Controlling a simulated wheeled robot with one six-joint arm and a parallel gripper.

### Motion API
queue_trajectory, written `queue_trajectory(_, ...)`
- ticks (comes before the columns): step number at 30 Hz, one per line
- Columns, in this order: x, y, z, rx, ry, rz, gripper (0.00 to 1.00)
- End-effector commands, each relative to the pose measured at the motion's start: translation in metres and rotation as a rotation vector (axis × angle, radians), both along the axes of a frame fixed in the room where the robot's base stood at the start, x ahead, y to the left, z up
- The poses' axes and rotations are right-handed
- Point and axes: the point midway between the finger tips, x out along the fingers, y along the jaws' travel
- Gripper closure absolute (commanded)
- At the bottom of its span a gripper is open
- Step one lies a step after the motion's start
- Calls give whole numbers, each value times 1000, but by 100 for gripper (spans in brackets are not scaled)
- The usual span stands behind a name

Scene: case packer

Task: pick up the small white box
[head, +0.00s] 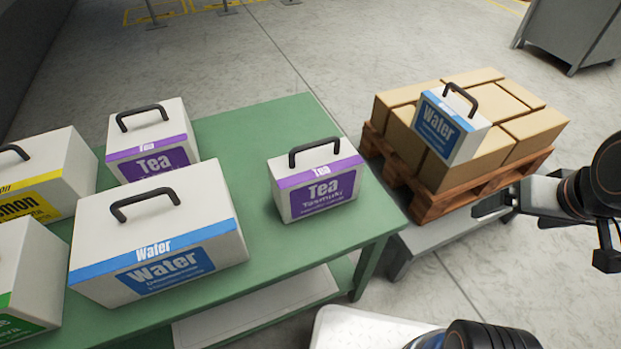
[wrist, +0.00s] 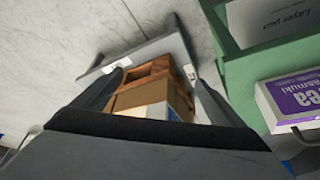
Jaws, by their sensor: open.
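Several white boxes with black handles are in the head view, and which one the task names is not clear. A small white box with a blue Water label (head: 447,129) stands on brown cartons. A small white box with a purple Tea label (head: 316,188) stands at the green table's right end; part of it shows in the wrist view (wrist: 290,101). Another purple Tea box (head: 151,140) stands farther left. My gripper (head: 491,206) is open, right of the table and in front of the pallet, apart from the boxes. In the wrist view, the gripper body partly hides the pallet load.
A large Water box (head: 160,232) and boxes with yellow (head: 50,178) and green (head: 20,290) labels crowd the left of the green table (head: 265,125). Brown cartons (head: 500,100) fill a wooden pallet (head: 430,205). A grey cabinet (head: 570,32) stands at the back right.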

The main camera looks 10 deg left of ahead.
Motion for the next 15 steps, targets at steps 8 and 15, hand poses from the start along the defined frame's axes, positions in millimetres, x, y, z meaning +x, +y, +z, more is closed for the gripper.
queue_trajectory(8, 0, 0, 0, 0, 0, 0, 7)
queue_trajectory(15, 5, 4, 5, -7, 10, 36, 8)
